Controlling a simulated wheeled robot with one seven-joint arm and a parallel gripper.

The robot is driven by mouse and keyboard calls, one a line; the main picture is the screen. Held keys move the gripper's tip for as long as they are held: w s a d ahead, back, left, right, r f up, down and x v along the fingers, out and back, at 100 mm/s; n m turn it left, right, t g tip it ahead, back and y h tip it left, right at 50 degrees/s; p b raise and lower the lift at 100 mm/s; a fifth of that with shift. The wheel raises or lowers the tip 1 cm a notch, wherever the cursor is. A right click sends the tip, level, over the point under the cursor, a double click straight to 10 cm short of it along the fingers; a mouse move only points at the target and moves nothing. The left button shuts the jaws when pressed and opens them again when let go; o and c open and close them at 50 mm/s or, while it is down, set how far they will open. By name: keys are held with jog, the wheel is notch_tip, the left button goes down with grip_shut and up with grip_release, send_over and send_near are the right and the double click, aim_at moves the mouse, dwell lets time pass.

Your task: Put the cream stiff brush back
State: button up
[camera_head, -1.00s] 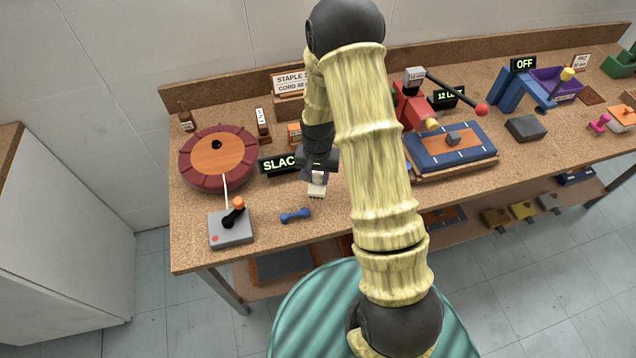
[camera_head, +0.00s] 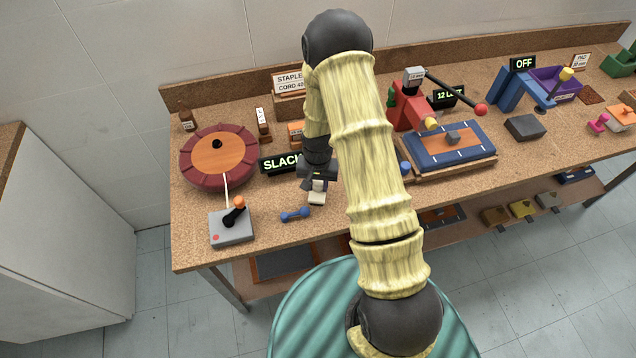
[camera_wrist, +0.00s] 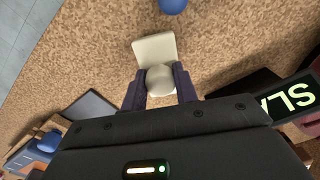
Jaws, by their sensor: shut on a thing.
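The cream stiff brush has a flat pale block and a rounded grey-white knob. In the head view the brush (camera_head: 317,198) is over the bench at the middle front, below the lit SLACK sign. In the wrist view its block (camera_wrist: 154,47) sticks out beyond the fingertips, and its knob is between the two dark fingers. My gripper (camera_head: 317,184) is shut on the knob; it also shows in the wrist view (camera_wrist: 160,88). I cannot tell whether the brush touches the bench top.
A blue dumbbell-shaped piece (camera_head: 295,214) lies just left of the brush. A joystick box (camera_head: 231,227) and a round red turntable (camera_head: 218,158) stand further left. The SLACK sign (camera_head: 281,163) is behind. A blue-edged board (camera_head: 450,147) lies to the right.

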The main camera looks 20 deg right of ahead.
aim_at(318, 184)
jog(key=o, duration=0.9)
notch_tip(318, 184, up, 12)
jog(key=shift+r+b, duration=0.15)
jog(key=shift+b, duration=1)
jog(key=s+r+n+t, duration=0.1)
jog(key=s+r, duration=0.2)
jog(key=s, duration=0.1)
jog(key=s+r+n, duration=0.2)
jog(key=s+r, duration=0.2)
jog(key=s, duration=0.1)
jog(key=s+r+n+t, duration=0.1)
jog(key=s+r, duration=0.2)
jog(key=s, duration=0.2)
jog(key=shift+s+r+n+t, duration=0.15)
jog(key=shift+r+n+t, duration=0.1)
jog(key=shift+n+t, duration=0.05)
